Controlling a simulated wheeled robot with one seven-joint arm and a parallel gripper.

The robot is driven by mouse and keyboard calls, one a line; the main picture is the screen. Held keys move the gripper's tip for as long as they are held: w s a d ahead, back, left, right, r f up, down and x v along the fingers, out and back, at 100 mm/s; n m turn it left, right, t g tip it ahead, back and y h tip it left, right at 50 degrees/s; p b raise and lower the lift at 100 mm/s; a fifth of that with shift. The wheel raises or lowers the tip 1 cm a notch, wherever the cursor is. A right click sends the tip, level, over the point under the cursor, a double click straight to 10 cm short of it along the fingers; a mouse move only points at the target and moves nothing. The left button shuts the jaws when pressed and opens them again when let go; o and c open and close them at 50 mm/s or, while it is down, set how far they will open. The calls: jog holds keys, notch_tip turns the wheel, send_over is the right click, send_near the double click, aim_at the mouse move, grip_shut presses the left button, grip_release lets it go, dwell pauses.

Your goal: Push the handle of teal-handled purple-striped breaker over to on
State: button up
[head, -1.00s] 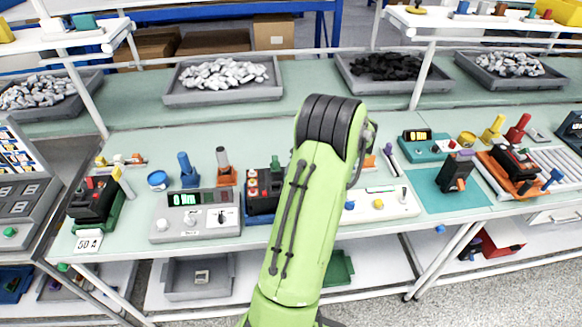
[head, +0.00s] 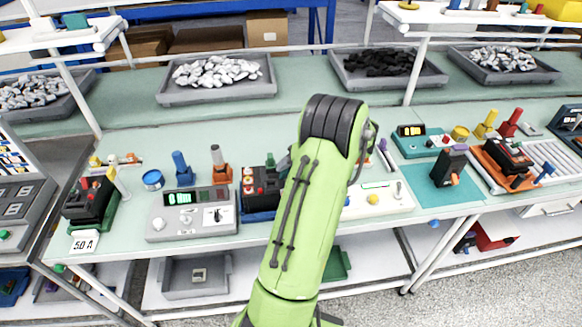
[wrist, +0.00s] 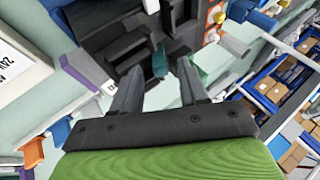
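A black breaker with red and orange spots (head: 258,187) stands on a blue base at mid-bench, left of my arm. I take it for the task's breaker, but I cannot make out its purple stripe. In the wrist view its dark body (wrist: 120,35) fills the top middle, with a small teal handle (wrist: 159,60). My gripper (wrist: 159,68) is open, its two grey fingers apart on either side of the teal handle. I cannot tell whether either finger touches it. The fingers are mostly hidden behind my arm in the head view.
A grey meter box (head: 190,212) stands just left of the breaker. Another black breaker (head: 90,200) is at the far left, and one (head: 450,165) sits on a teal mat to the right. A white panel (head: 378,200) lies right of my arm. Grey bins line the back.

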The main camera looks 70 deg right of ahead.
jog(key=shift+r, duration=0.1)
jog(key=p+v, duration=0.2)
jog(key=v, duration=1.3)
jog(key=shift+s+r+p, duration=0.15)
jog(key=shift+s+p, duration=0.15)
jog(key=shift+p, duration=0.05)
